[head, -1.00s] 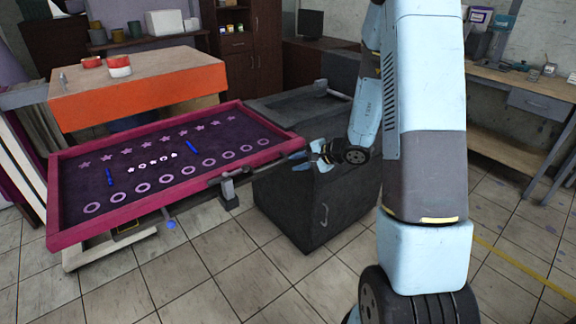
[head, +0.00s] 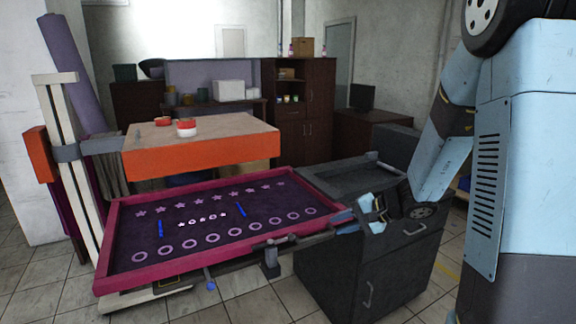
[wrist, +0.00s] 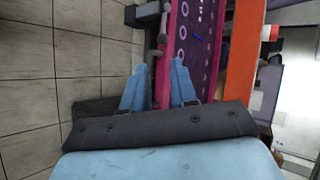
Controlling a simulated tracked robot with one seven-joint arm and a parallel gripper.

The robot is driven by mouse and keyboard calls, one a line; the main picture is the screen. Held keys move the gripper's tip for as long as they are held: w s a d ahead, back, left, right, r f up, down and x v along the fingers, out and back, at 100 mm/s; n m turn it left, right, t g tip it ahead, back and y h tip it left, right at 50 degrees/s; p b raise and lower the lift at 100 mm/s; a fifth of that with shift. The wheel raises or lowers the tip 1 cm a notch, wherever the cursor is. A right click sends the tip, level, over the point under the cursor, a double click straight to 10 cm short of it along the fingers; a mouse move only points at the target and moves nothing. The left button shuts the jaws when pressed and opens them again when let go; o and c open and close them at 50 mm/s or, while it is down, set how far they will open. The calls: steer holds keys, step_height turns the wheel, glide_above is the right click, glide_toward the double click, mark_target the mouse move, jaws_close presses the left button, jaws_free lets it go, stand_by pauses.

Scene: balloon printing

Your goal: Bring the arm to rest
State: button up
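My gripper (head: 358,214) is at the end of my light blue arm on the right of the head view, above the dark cabinet and near the right corner of the pink-framed screen. In the wrist view my gripper (wrist: 158,78) has its two blue fingers apart with nothing between them. The pink-framed printing screen (head: 192,275) has rows of star and ring shapes and two blue marks. In the wrist view the screen's pink frame (wrist: 164,75) lies beyond the fingers.
A dark cabinet (head: 345,285) stands under my gripper. An orange-sided table (head: 200,157) with red-and-white containers (head: 186,128) is behind the screen. A metal clamp (head: 271,262) sits at the screen's front edge. Shelves (head: 292,125) stand at the back. Tiled floor is open at the front left.

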steer(key=s+d+r+n+h, duration=0.3)
steer(key=s+r+h, duration=0.2)
steer(key=s+r, duration=0.4)
steer(key=s+d+r+n+h, duration=0.4)
steer(key=s+r, duration=0.4)
steer(key=s, duration=0.7)
steer(key=shift+r+t+h, duration=0.3)
steer(key=shift+r+h, duration=0.1)
steer(key=shift+s, duration=0.1)
